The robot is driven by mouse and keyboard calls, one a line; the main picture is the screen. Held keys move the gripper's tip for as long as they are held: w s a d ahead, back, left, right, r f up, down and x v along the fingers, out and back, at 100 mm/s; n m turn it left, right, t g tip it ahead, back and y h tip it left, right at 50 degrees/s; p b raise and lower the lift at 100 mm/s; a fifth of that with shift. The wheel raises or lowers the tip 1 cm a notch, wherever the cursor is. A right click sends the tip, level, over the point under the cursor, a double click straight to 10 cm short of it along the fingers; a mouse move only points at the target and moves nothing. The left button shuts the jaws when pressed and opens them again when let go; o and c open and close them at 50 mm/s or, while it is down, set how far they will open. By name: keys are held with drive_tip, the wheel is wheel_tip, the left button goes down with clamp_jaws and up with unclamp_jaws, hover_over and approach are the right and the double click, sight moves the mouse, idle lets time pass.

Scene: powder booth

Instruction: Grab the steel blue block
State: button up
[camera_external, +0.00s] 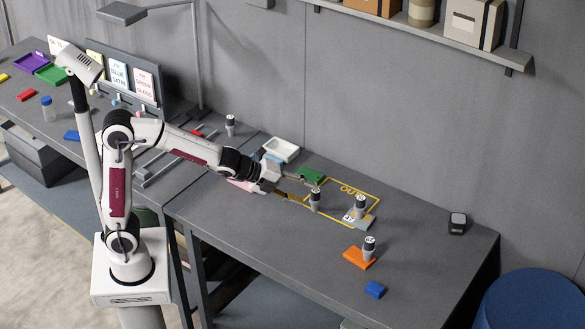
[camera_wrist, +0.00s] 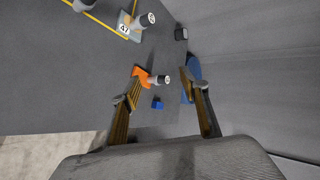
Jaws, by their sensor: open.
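A grey-blue block (camera_external: 366,221) lies in the right part of the yellow OUT outline, with a dark-capped cylinder (camera_external: 360,205) and a white number tag on it. It also shows at the top of the wrist view (camera_wrist: 131,34). A brighter blue block (camera_external: 375,289) lies near the table's front edge and shows in the wrist view (camera_wrist: 157,103). Which of these is meant by steel blue is not certain. My gripper (camera_external: 318,192) is open and above the table, left of both blocks in the outside view. In the wrist view nothing is held between its fingers (camera_wrist: 162,85).
An orange block (camera_external: 356,258) bears another capped cylinder (camera_external: 369,246). A third cylinder (camera_external: 315,201) stands close to my fingertips. A green block (camera_external: 312,176) and a white tray (camera_external: 282,149) lie behind. The right end of the table is mostly clear.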

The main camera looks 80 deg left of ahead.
drive_tip(key=w+d+f+m+h, duration=0.4)
drive_tip(key=w+d+f+m, duration=0.3)
drive_tip(key=w+m, duration=0.25)
drive_tip(key=m+h, duration=0.4)
drive_tip(key=m, duration=0.4)
approach(373, 286)
drive_tip(key=shift+g, duration=0.3)
drive_tip(key=w+a+r, duration=0.1)
drive_tip(key=a, duration=0.1)
drive_tip(key=w+a+r, duration=0.1)
drive_tip(key=a+r, duration=0.1)
drive_tip(key=shift+w, duration=0.2)
drive_tip(key=d+m, duration=0.1)
drive_tip(key=m, duration=0.1)
drive_tip(key=f+m+h, duration=0.1)
drive_tip(key=m, duration=0.1)
drive_tip(key=w+d+f+m+g, duration=0.1)
drive_tip(key=m, duration=0.1)
drive_tip(key=shift+d+f+h, duration=0.2)
drive_tip(key=shift+d+h, duration=0.1)
drive_tip(key=shift+h, duration=0.1)
drive_tip(key=shift+w+d+f+m+g+h, duration=0.1)
drive_tip(key=shift+d+f+m+g+h, duration=0.15)
drive_tip(key=shift+m, duration=0.55)
drive_tip(key=shift+w+d+f+m+g+h, duration=0.15)
drive_tip(key=shift+d+f+m, duration=0.2)
drive_tip(key=shift+m, duration=0.4)
drive_tip(key=shift+f, duration=0.1)
drive_tip(key=shift+x, duration=1.15)
drive_tip(key=shift+d, duration=0.1)
